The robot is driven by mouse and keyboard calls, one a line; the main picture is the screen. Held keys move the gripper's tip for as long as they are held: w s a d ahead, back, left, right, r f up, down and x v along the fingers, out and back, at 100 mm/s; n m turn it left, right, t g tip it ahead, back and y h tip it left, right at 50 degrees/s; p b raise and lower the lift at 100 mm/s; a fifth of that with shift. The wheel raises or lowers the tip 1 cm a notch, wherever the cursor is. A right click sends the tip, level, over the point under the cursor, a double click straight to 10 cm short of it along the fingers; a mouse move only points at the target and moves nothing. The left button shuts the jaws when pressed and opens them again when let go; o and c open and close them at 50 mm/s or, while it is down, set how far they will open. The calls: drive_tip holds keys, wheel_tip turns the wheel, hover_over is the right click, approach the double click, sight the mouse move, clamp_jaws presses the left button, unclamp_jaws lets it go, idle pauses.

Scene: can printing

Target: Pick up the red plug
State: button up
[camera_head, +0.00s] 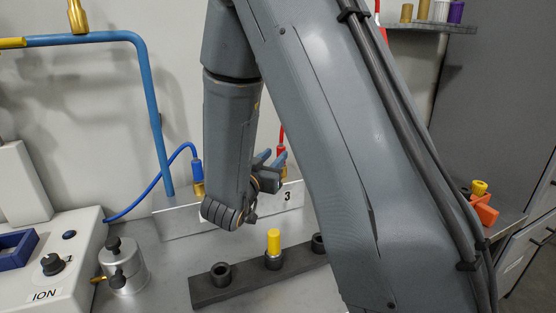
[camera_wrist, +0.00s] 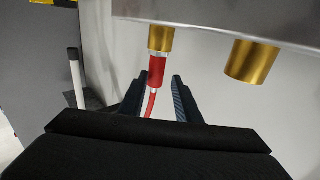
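The red plug (camera_wrist: 157,70) shows in the wrist view, joined at its top to a brass socket (camera_wrist: 160,39) under a pale panel edge. A red cable hangs from its lower end. My gripper (camera_wrist: 155,83) has its two fingers apart, one on each side of the plug and cable, with a gap to each. In the head view the red plug (camera_head: 280,150) is partly visible behind my gripper (camera_head: 270,158), by the white panel marked 3 (camera_head: 291,196). My arm hides much of that area.
A second brass socket (camera_wrist: 252,61) is to the right in the wrist view. In the head view, a blue plug (camera_head: 197,172) with its cable is left of my arm. A yellow cylinder (camera_head: 273,242) stands in a dark rack (camera_head: 240,285) below. A metal pot (camera_head: 124,268) stands left.

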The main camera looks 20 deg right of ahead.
drive_tip(key=p+x, duration=0.1)
drive_tip(key=x, duration=0.4)
drive_tip(key=p+x, duration=0.1)
drive_tip(key=x, duration=0.1)
drive_tip(key=shift+s+d+f+p, duration=0.25)
drive_tip(key=shift+d+p, duration=0.1)
drive_tip(key=shift+d, duration=0.1)
drive_tip(key=shift+w+d, duration=0.2)
drive_tip(key=shift+w, duration=0.15)
clamp_jaws()
